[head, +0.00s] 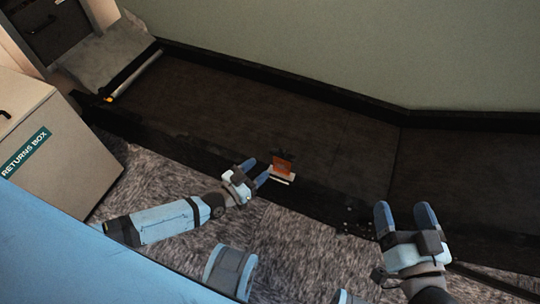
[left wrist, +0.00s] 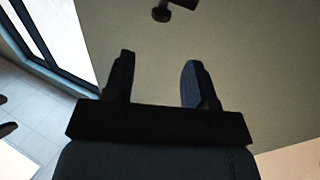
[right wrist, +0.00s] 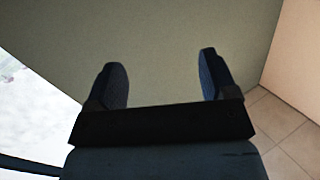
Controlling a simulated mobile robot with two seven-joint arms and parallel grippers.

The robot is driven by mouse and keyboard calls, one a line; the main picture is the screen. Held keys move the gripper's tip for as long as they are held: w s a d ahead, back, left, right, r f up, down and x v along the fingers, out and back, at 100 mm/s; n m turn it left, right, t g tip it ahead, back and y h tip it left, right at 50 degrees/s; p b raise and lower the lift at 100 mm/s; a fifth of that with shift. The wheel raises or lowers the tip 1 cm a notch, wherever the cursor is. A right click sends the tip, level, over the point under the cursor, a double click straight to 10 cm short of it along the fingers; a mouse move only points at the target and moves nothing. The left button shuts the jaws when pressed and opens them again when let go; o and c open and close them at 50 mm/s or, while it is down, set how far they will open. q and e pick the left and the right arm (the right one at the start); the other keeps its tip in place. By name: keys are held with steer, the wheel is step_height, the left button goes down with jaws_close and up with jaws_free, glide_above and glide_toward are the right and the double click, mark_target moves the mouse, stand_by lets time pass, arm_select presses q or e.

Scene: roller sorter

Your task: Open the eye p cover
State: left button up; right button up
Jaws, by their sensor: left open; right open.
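A small orange flap (head: 283,166) on a white base (head: 281,178) sits at the near edge of the dark conveyor in the head view. It looks like the eye p cover, but it is too small to tell how far it is open or shut. My left gripper (head: 256,171) is open and empty, just left of the flap, with a small apparent gap. My right gripper (head: 403,207) is open and empty, well to the right, over the conveyor's near edge. Neither wrist view shows the flap; each shows open fingers against a plain wall.
The long dark conveyor (head: 240,110) runs along the green wall (head: 340,50). A returns box (head: 60,150) stands at the left. A grey chute (head: 105,60) with a roller is at the far left end. Grey carpet (head: 300,235) lies in front. A dark knob-like part (left wrist: 163,13) shows in the left wrist view.

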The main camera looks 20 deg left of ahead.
arm_select(q)
steer(key=shift+v, duration=1.25)
arm_select(e)
steer(key=shift+d+f, duration=0.2)
steer(key=shift+f, duration=0.25)
